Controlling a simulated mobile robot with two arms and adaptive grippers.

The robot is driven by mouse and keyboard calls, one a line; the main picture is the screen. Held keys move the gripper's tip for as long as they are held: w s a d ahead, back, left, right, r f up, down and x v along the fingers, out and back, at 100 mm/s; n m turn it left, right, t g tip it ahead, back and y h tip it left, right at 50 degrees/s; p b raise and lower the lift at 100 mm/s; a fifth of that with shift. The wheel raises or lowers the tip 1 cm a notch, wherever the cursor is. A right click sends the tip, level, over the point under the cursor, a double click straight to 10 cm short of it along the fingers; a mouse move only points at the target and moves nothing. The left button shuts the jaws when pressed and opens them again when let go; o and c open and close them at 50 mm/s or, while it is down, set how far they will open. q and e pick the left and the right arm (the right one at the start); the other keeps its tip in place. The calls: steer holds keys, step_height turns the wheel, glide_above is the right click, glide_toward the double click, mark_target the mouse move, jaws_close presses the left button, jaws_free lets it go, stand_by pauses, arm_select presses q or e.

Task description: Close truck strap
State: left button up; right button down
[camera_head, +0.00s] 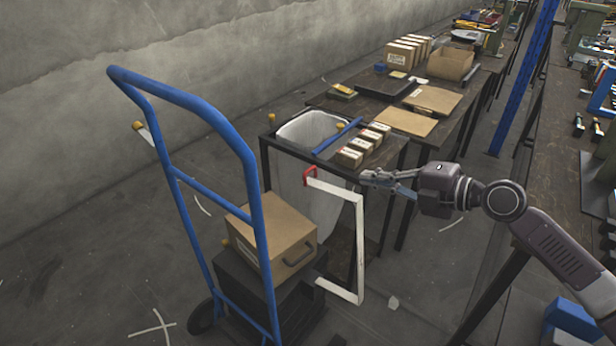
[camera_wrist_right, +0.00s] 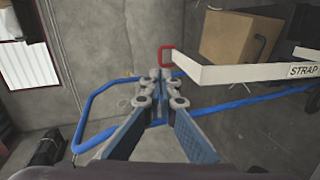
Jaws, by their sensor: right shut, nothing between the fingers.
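A blue hand truck (camera_head: 262,215) stands on the floor at the left in the head view, with a cardboard box (camera_head: 278,238) on it. The white truck strap (camera_head: 359,240) sticks out to the right of the box as a bent bar, with a red end (camera_head: 310,174) pointing back left. The wrist view shows the strap (camera_wrist_right: 238,72) with the word STRAP and its red end (camera_wrist_right: 166,54). My right gripper (camera_head: 368,177) is shut and empty, close to the right of the strap's upper arm; contact cannot be told. In the wrist view its fingertips (camera_wrist_right: 158,80) are just below the red end. My left gripper is out of view.
A dark bench (camera_head: 331,162) with small boxes and a white-lined bin (camera_head: 308,130) stands behind the strap. More tables with cardboard boxes run to the back right. A concrete wall (camera_head: 60,90) is at the left. Floor left of the truck is clear.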

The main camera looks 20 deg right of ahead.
steer(key=n, duration=0.1)
steer(key=p, duration=0.6)
glide_toward(311, 170)
steer(key=x, duration=0.5)
steer(key=shift+w+a, duration=0.2)
steer(key=shift+w, duration=0.05)
steer(key=shift+w+a+f, duration=0.35)
steer(key=shift+w+f, duration=0.05)
steer(key=shift+w, duration=0.15)
